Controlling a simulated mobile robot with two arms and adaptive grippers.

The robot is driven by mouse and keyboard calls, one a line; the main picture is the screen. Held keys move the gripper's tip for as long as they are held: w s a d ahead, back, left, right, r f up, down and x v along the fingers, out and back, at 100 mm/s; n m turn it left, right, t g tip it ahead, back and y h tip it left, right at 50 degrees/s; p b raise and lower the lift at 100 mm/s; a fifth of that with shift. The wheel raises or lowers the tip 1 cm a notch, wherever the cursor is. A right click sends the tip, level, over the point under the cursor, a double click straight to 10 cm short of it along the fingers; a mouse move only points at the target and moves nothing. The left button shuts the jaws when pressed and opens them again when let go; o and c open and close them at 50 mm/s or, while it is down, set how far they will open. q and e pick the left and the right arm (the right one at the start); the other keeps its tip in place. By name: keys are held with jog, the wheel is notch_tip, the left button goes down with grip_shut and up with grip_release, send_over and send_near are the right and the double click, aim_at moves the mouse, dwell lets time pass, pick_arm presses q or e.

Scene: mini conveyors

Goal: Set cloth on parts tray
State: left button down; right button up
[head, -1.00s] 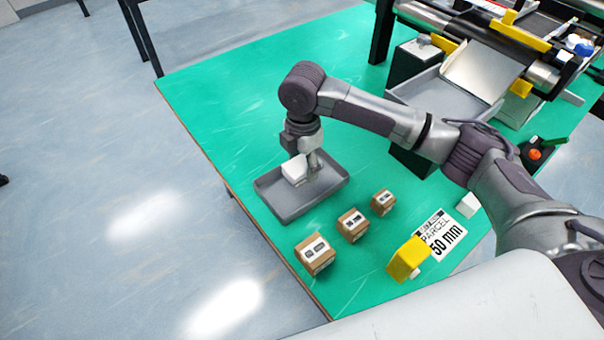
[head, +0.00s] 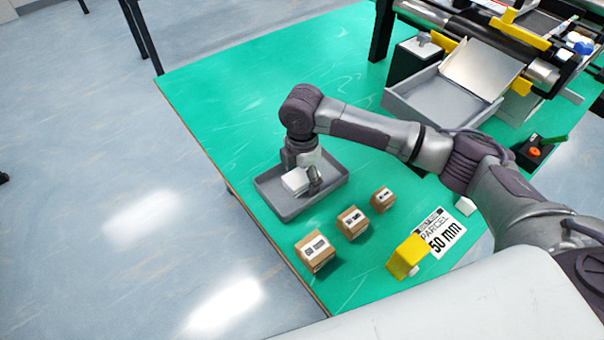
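The parts tray (head: 285,210) is a shallow grey tray on the green table, near its left edge. The cloth (head: 295,181) is a small white folded block at my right gripper (head: 308,185), over the inside of the tray. The gripper points down, with one finger visible on the right side of the cloth. The cloth hides the other finger. I cannot tell whether the cloth touches the tray floor or whether the fingers press on it. My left gripper is not in view.
Three small brown boxes (head: 315,252) stand in a row in front of the tray. A yellow block (head: 407,256) and a parcel label card (head: 443,234) lie to the right. A mini conveyor (head: 470,35) with a grey bin (head: 445,108) stands at the back. Green table left of the tray is clear.

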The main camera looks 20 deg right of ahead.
aim_at(302, 175)
notch_tip(302, 175, up, 12)
jog(key=shift+r, duration=0.15)
dwell(0.6)
dwell(0.4)
